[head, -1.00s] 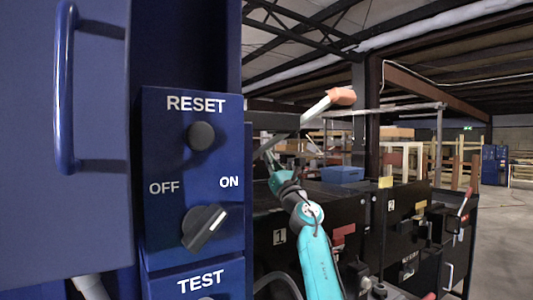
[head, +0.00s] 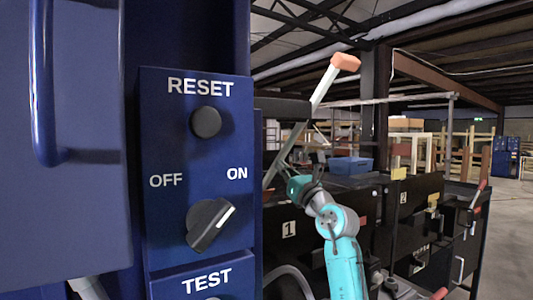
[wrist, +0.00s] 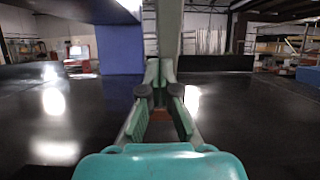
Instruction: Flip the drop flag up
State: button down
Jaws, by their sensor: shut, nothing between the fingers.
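The drop flag is a long pale bar with a salmon-orange end (head: 345,62). In the head view it leans steeply up and to the right, its lower part grey in shadow behind the blue panel's edge. My gripper (head: 292,180) is beside the lower part of the bar, and its fingertips are hard to make out there. In the wrist view my gripper (wrist: 160,88) is shut with nothing between its fingers. A grey-green upright bar (wrist: 168,40) stands right at the fingertips. I cannot tell whether they touch it.
A blue control panel (head: 165,140) with RESET, OFF/ON and TEST controls stands close on the left. A dark conveyor top (wrist: 60,115) spreads below the gripper. A blue bin (head: 350,166) sits farther back. Open floor (head: 510,220) lies to the right.

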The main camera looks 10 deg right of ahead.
notch_tip(320, 180, up, 4)
send_over(267, 174)
jog(key=shift+w+d+f, duration=0.1)
jog(key=shift+w, duration=0.15)
dwell(0.4)
jog(key=shift+r, duration=0.3)
jog(key=shift+t, duration=0.7)
jog(key=shift+w+a+r, duration=0.1)
jog(key=shift+w+r, duration=0.25)
jog(key=shift+r, duration=0.45)
jog(key=shift+w+a+r, duration=0.15)
jog(key=shift+w+r, duration=0.25)
jog(key=shift+r, duration=0.35)
jog(key=shift+w+a+r, duration=0.1)
jog(key=shift+w+r, duration=0.25)
jog(key=shift+r, duration=0.45)
